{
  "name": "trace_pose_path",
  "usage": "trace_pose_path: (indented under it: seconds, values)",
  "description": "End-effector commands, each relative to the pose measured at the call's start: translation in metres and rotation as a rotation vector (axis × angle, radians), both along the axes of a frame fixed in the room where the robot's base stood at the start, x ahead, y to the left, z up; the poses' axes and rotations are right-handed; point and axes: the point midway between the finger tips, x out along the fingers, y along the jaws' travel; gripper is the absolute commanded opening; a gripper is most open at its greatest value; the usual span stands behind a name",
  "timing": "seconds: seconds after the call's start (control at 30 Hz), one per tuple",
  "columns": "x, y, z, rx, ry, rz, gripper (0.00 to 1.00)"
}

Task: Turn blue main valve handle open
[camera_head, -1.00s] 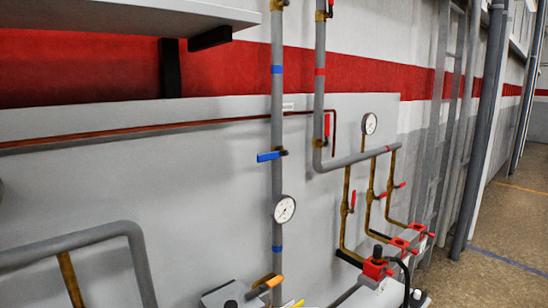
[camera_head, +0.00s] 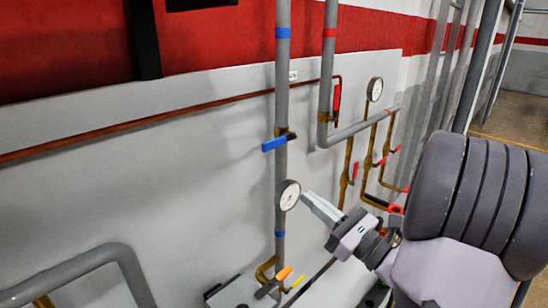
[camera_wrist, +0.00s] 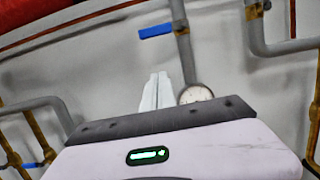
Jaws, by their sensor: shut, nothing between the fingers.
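The blue main valve handle (camera_head: 274,144) sits on the grey vertical pipe (camera_head: 281,100) in the head view. It sticks out sideways to the left, across the pipe, just above a round gauge (camera_head: 290,195). In the wrist view the blue handle (camera_wrist: 156,31) shows at the top, also lying across its pipe. My gripper (camera_head: 308,197) is shut and empty. Its fingertips are beside the gauge in the head view, below and to the right of the handle, apart from it. In the wrist view my fingers (camera_wrist: 156,88) point up toward the handle.
A second grey pipe with a red handle (camera_head: 337,99) and another gauge (camera_head: 375,89) stands to the right. Brass pipes (camera_head: 346,165) with red handles run below it. Orange (camera_head: 284,273) and yellow handles are low down. A bent grey pipe (camera_head: 80,262) is at lower left.

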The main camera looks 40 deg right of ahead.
Motion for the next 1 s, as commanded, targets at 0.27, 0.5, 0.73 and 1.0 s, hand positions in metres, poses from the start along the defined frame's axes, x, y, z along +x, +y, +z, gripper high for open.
trace_pose_path:
  seconds: [0.27, 0.5, 0.73, 1.0]
  values:
    - [0.014, 0.003, 0.004, -0.002, 0.002, 0.007, 0.0]
    - [0.064, 0.008, 0.017, -0.003, 0.001, 0.008, 0.0]
    - [0.098, 0.009, 0.039, -0.005, 0.0, 0.004, 0.0]
    - [0.097, 0.009, 0.064, -0.002, 0.001, 0.004, 0.0]
